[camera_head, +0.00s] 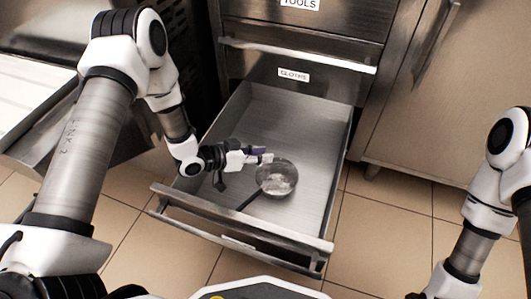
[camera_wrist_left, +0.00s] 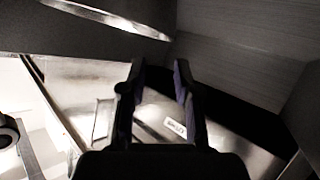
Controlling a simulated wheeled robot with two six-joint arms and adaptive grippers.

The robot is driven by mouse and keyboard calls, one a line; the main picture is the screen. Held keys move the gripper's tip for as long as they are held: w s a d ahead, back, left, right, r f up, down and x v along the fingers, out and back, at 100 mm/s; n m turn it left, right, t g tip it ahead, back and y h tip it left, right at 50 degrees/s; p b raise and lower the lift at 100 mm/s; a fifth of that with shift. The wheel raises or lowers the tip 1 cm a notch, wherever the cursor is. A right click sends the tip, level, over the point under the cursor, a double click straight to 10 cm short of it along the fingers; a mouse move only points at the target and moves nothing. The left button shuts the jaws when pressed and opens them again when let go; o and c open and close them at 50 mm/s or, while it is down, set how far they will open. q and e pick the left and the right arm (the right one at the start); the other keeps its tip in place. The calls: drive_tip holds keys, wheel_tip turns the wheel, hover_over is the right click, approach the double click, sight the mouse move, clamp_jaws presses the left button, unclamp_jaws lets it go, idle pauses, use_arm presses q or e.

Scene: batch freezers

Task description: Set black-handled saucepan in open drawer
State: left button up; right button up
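The saucepan (camera_head: 277,180) is a round metal pan with a black handle (camera_head: 248,201) pointing toward the lower left. It appears to sit inside the open drawer (camera_head: 316,150), near its front. My left gripper (camera_head: 262,155) is over the drawer, at the pan's far-left rim in the head view; I cannot tell whether it touches the rim. In the left wrist view the two fingers (camera_wrist_left: 158,95) stand apart with nothing held between them, and the pan does not show there. My right arm shows at the right edge, but its gripper is out of view.
The drawer's front panel (camera_head: 238,241) has a rail handle. Above the open drawer is a closed drawer labelled TOOLS (camera_head: 300,4). A cabinet door (camera_head: 405,90) stands to the right and a metal unit (camera_head: 40,110) to the left. Tiled floor (camera_head: 375,235) is clear at the right.

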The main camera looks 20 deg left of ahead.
use_arm(q)
drive_tip(key=p+v, duration=0.2)
drive_tip(key=v, duration=0.4)
use_arm(e)
wheel_tip(320, 180, up, 4)
drive_tip(key=shift+s+f, duration=0.1)
drive_tip(key=shift+f, duration=0.15)
